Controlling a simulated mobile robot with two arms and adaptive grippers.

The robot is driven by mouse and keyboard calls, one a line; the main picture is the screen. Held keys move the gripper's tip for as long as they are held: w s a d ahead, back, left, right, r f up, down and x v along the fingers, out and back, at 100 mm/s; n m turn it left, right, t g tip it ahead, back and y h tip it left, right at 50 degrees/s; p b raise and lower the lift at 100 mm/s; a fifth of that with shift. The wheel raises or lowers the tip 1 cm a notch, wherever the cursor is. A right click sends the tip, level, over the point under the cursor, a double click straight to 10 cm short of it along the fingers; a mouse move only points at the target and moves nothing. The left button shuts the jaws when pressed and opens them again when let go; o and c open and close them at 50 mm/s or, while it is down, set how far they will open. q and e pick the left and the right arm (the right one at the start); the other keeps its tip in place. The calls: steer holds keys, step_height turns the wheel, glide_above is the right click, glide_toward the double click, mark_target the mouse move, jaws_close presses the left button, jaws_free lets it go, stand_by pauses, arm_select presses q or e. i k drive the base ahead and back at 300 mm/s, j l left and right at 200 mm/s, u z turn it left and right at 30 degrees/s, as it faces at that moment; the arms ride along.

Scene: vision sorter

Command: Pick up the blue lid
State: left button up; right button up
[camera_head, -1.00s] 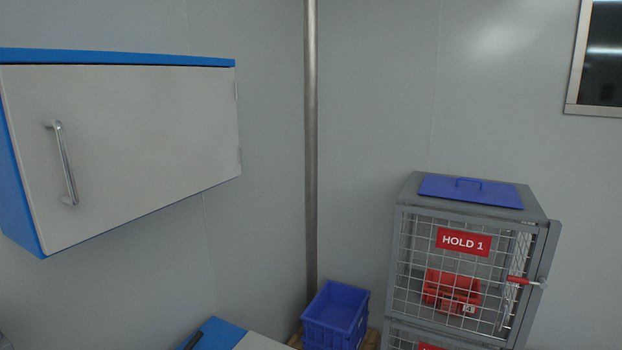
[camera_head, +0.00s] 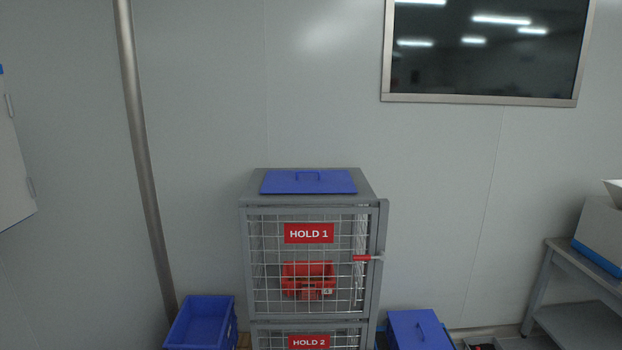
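A flat blue lid (camera_head: 285,183) with a small raised handle lies on top of the grey cage marked HOLD 1 (camera_head: 245,225). A second blue lid (camera_head: 405,327) with a handle shows low down, right of the cage, apparently on a blue container. I cannot tell from the frames which lid the task means. Neither of my grippers is in view.
The HOLD 1 mesh door is shut, with a red handle (camera_head: 362,258); a red bin (camera_head: 308,270) is inside. HOLD 2 (camera_head: 309,342) is below. An open blue crate (camera_head: 203,320) stands left, a grey table (camera_head: 560,255) right. A pipe (camera_head: 140,150) runs along the wall.

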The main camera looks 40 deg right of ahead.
mark_target(311, 181)
steer(key=z, duration=1.1)
steer(key=i+l, duration=0.15)
steer(key=i, duration=0.2)
steer(key=i+l, duration=0.1)
steer(key=i, duration=0.2)
